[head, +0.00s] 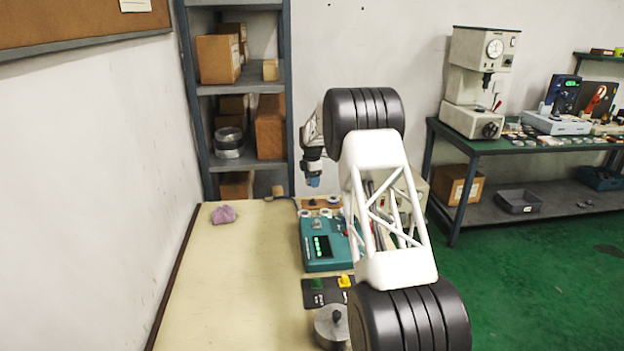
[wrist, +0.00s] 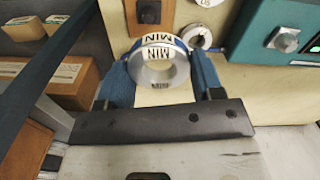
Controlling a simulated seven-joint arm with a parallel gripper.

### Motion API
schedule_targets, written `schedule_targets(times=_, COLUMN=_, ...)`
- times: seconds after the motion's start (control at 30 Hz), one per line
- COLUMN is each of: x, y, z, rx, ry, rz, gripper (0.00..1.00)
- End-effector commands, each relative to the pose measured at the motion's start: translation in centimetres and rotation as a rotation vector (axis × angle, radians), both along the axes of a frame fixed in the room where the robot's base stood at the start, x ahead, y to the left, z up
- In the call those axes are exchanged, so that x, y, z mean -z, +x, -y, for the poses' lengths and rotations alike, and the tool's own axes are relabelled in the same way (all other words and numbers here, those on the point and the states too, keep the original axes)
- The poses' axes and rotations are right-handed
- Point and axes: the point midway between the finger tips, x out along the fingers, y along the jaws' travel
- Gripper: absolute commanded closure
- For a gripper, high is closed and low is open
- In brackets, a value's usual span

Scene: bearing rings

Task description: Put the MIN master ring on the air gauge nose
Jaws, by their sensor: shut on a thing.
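My gripper (wrist: 158,82) is shut on the MIN master ring (wrist: 144,71), a silver ring with a white band lettered MIN. The ring sits between the blue fingers, its bore facing the wrist camera. In the head view my gripper (head: 313,181) is above the table's far end; the ring cannot be made out there. The teal air gauge (head: 318,264) stands on the table, nearer the head camera than the gripper. A silver round-tipped part on it (wrist: 284,40), possibly the nose, shows at the upper right in the wrist view, apart from the ring.
Small white-banded round pieces (wrist: 197,37) lie beside the gauge, near a wooden block with a dark metal part (wrist: 149,12). A dark button panel (head: 316,298) and a metal cylinder (head: 328,330) are in front. The table's left-middle is clear.

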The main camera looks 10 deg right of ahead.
Motion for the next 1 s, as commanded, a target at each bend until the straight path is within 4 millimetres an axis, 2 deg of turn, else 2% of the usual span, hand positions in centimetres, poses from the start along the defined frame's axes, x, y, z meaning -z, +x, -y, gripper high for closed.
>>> schedule_targets(times=0.47, x=-0.9, y=-5.8, z=-0.3, rx=0.0, ry=0.0, rz=0.001, gripper=0.71)
schedule_targets(times=1.0, x=-1.1, y=-13.6, z=-0.6, rx=0.0, ry=0.0, rz=-0.001, gripper=0.71)
